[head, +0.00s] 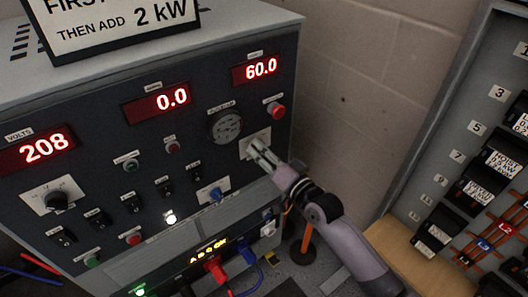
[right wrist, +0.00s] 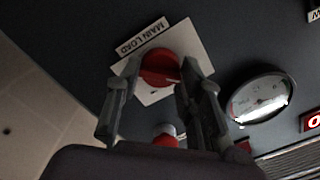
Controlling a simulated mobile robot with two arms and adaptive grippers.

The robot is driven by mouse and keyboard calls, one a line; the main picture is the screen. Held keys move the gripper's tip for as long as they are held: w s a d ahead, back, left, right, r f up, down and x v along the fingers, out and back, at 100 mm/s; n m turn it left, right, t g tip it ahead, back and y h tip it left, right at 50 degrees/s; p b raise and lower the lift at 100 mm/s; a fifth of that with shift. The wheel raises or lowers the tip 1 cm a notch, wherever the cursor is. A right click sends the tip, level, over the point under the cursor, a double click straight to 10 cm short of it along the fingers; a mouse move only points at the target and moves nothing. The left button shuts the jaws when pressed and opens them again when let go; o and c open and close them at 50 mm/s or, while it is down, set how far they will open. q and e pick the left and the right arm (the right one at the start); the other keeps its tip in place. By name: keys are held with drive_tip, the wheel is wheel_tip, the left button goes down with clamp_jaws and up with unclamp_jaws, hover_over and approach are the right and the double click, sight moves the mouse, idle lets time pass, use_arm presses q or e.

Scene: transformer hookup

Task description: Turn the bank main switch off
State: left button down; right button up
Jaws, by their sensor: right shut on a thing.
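The main switch is a red rotary knob (right wrist: 158,66) on a white square plate (right wrist: 196,50), beside a label reading MAIN LOAD (right wrist: 143,37) in the right wrist view. In the head view its white plate (head: 245,145) is on the right part of the dark panel, and my gripper covers the knob. My right gripper (head: 258,150) reaches the panel from the lower right. In the right wrist view its two fingers (right wrist: 152,80) are on either side of the knob, shut on it. My left gripper is not in view.
The dark panel has red displays reading 208 (head: 46,147), 0.0 (head: 172,100) and 60.0 (head: 261,67). A red push button (head: 276,110) is just above the switch, and a round gauge (head: 225,125) is to its left. A breaker cabinet (head: 440,110) stands at the right.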

idle(0.5)
drive_tip(key=o, duration=1.2)
drive_tip(key=shift+c, duration=0.2)
drive_tip(key=v, duration=1.2)
